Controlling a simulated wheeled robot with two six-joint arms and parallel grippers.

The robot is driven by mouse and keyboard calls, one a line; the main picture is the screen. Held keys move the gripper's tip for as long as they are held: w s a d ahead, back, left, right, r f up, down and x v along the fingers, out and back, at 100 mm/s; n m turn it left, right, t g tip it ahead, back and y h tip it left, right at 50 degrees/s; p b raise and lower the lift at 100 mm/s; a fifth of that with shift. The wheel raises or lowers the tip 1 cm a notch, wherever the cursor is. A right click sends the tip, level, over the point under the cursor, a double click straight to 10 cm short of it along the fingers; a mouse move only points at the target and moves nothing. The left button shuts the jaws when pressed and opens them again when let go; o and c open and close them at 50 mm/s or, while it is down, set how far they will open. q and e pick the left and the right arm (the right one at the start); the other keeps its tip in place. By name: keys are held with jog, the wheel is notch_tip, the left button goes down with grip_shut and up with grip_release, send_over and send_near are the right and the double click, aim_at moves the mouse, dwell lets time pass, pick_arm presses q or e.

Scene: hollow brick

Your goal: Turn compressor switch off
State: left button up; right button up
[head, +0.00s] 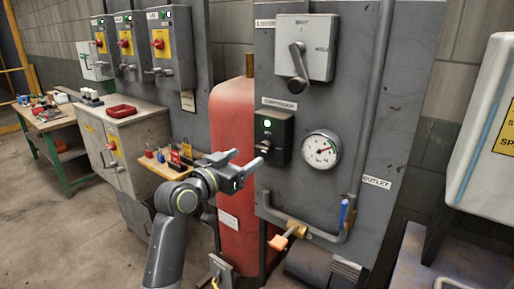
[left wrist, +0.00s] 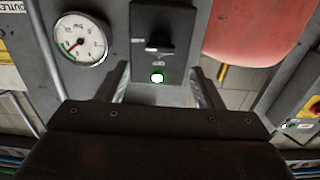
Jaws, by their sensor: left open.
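The compressor switch (head: 273,136) is a black box under a "COMPRESSOR" label on the grey panel, with a lit green lamp above a dark knob. In the left wrist view, which looks upside down, the black switch box (left wrist: 167,22) shows its knob (left wrist: 154,45) and glowing green lamp. My left gripper (head: 246,159) is open and empty, just left of and slightly below the switch in the head view. In the left wrist view its fingers (left wrist: 160,86) stand apart, either side of the lamp end of the box. I cannot tell whether they touch it. My right gripper is out of view.
A round gauge (head: 321,150) sits right of the switch, and a grey lever switch (head: 304,48) is above. A red tank (head: 233,112) stands left of the panel. Pipes and an orange-handled valve (head: 279,242) lie below. A small wooden shelf (head: 164,166) is behind my left arm.

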aim_at(260, 149)
pick_arm(q)
jog(key=shift+p+x, duration=0.55)
jog(key=shift+x, duration=2.65)
jog(key=shift+c, duration=0.2)
jog(key=c, duration=0.9)
